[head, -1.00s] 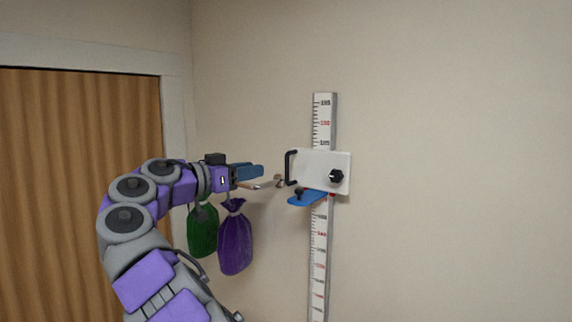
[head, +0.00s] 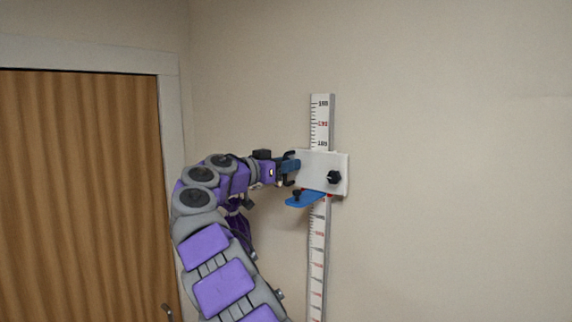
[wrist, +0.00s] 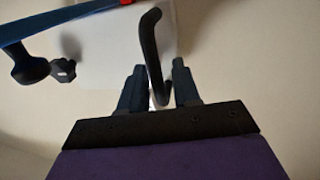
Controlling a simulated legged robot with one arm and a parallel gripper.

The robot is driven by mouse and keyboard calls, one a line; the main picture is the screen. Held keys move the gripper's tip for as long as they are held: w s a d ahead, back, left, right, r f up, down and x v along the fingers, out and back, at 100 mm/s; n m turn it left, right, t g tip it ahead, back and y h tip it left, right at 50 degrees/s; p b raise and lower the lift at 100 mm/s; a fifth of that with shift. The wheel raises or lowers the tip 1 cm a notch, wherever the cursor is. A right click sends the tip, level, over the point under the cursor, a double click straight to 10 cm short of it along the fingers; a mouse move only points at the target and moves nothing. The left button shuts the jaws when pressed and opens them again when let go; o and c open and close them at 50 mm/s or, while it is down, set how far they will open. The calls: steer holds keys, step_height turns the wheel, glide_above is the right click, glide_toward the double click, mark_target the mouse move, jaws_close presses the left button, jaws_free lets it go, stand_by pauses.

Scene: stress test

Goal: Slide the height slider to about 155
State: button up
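The height slider (head: 322,162) is a white plate on a vertical ruler (head: 320,120) on the wall. It has a black knob (head: 333,177), a black handle on its left side and a blue paddle (head: 304,200) below. In the wrist view the handle (wrist: 151,45) runs between the two fingers of my gripper (wrist: 156,88). The fingers stand on either side of the bar with a gap visible, so my gripper is open around it. In the head view my gripper (head: 290,165) is at the handle. The ruler's numbers behind the plate are hidden.
A wooden door (head: 80,190) with a pale frame stands at the left. The wall to the right of the ruler is bare.

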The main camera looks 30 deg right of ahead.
steer(key=shift+a, duration=0.3)
steer(key=shift+c, duration=1.2)
jaws_close()
steer(key=shift+r, duration=0.1)
steer(key=shift+f, duration=0.2)
step_height(320, 180, down, 17)
steer(key=b, duration=1.7)
steer(key=shift+r, duration=0.2)
